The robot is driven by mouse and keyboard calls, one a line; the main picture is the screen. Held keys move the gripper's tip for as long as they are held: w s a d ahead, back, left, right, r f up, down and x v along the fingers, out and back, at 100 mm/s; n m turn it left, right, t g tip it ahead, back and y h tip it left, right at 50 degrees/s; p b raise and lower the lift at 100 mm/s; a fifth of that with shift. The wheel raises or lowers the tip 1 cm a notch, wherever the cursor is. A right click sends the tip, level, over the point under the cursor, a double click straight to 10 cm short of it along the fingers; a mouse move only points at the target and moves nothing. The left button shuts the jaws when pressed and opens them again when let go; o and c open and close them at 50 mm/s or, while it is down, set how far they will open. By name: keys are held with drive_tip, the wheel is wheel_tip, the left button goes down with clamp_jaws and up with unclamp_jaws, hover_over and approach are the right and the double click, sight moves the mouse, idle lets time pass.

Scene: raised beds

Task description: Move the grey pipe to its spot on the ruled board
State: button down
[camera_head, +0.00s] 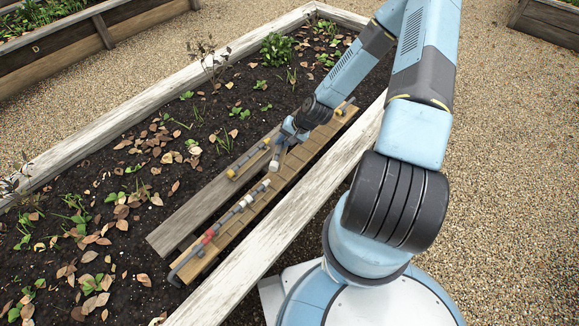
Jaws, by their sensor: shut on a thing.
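My gripper (280,151) is above the ruled board (287,176), near its far long edge. It is shut on a short grey piece, which looks like the grey pipe (274,165); the fingers and wrist partly hide it. The wooden board is crossed by evenly spaced lines and lies lengthwise in the raised bed. A line of joined fittings lies along its near-left half: a dark bent end, a red part (208,237), a grey length and a whitish part (247,201). The held piece is up and right of this line; a gap between them cannot be judged exactly.
Another yellow-tipped piece (345,105) is at the board's far end. White bed walls (255,270), plants and dry leaves surround them.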

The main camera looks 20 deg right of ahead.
drive_tip(key=s+f+m+t+h, duration=0.25)
drive_tip(key=s+f+m, duration=0.25)
drive_tip(key=s, duration=0.4)
drive_tip(key=shift+y, duration=0.35)
drive_tip(key=w+d+f, duration=0.1)
drive_tip(key=w+f, duration=0.1)
drive_tip(key=w, duration=0.2)
drive_tip(key=w+d+f, duration=0.1)
drive_tip(key=w+f, duration=0.2)
drive_tip(key=w, duration=0.1)
drive_tip(key=w+d+f, duration=0.1)
drive_tip(key=w+f, duration=0.2)
drive_tip(key=w, duration=0.1)
drive_tip(key=shift+d+f, duration=0.2)
drive_tip(key=shift+d, duration=0.05)
drive_tip(key=shift+w+d+f, duration=0.1)
drive_tip(key=shift+w+f, duration=0.35)
drive_tip(key=shift+f, duration=1.65)
drive_tip(key=c, duration=1.1)
unclamp_jaws()
drive_tip(key=shift+o, duration=0.2)
